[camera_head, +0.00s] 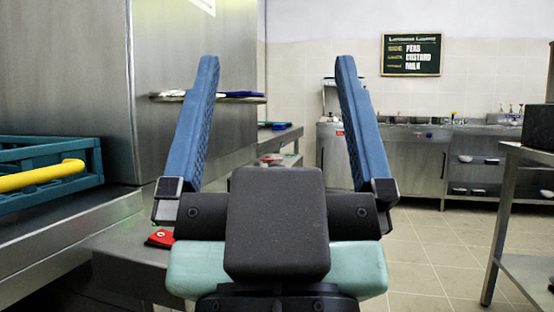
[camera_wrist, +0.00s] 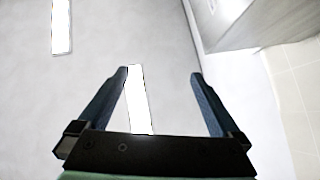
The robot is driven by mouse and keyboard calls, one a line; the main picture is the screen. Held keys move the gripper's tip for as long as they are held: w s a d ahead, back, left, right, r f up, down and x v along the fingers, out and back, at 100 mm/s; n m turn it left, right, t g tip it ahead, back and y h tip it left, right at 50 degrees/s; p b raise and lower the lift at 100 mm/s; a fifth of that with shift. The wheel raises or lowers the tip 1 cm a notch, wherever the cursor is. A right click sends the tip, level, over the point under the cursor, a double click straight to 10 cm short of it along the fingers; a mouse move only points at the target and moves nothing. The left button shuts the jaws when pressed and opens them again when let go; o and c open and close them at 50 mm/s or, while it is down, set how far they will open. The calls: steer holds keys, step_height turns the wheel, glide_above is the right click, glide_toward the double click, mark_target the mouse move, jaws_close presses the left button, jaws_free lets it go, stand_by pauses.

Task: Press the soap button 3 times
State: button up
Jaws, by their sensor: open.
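My gripper (camera_head: 278,120) is raised in the middle of the head view, its two blue fingers spread wide apart with nothing between them. It also shows in the wrist view (camera_wrist: 160,78), open against a pale ceiling with bright light panels. I cannot make out a soap dispenser or its button in either view. Small items stand along the far counter by the sinks, too small to tell apart.
A teal crate (camera_head: 50,165) with a yellow handle sits on a steel counter at the left. A steel table (camera_head: 525,155) stands at the right. Far steel cabinets (camera_head: 385,165) line the back wall under a menu board (camera_head: 411,55). Tiled floor (camera_head: 430,250) is open right of centre.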

jaws_close()
stand_by(0.3)
stand_by(1.3)
